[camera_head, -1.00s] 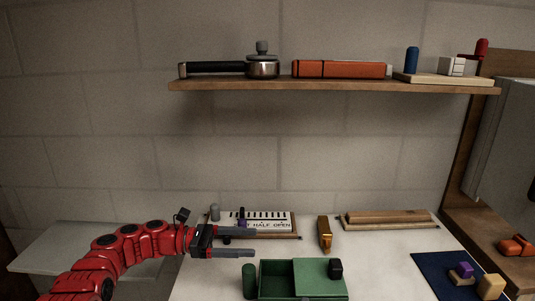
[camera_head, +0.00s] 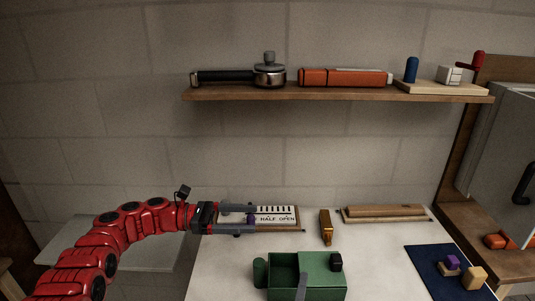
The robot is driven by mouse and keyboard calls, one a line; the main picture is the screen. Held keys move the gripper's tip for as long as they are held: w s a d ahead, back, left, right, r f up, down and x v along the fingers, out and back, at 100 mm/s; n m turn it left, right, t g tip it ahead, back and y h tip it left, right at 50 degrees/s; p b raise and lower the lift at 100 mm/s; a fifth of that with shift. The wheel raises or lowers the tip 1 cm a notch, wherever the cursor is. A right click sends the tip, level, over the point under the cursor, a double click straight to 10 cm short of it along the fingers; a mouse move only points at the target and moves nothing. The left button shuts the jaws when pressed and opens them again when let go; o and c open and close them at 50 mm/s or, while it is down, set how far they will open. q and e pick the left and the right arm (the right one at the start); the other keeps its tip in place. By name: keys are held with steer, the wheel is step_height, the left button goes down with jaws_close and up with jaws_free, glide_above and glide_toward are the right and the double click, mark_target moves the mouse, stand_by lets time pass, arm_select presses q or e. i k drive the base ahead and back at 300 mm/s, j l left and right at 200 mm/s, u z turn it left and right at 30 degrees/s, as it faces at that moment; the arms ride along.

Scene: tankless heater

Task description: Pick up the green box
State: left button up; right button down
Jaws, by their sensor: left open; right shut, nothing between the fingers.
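The green box (camera_head: 325,272) sits on the white table near the bottom of the head view, with an open compartment at its left and a flat green top at its right. A grey tip, my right gripper (camera_head: 302,286), is shut at the box's front; contact cannot be told.
The sign (camera_head: 277,215) reads "HALF OPEN"; a small purple piece (camera_head: 250,219) shows between my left fingers. An orange object (camera_head: 325,227) and a wooden piece (camera_head: 384,213) are behind the box. A blue mat (camera_head: 430,262) with small blocks is right. A shelf (camera_head: 340,93) is above.

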mark_target(282, 282)
steer(key=k+j, duration=0.3)
steer(key=j, duration=0.15)
steer(key=k+j, duration=0.3)
steer(key=j, duration=0.2)
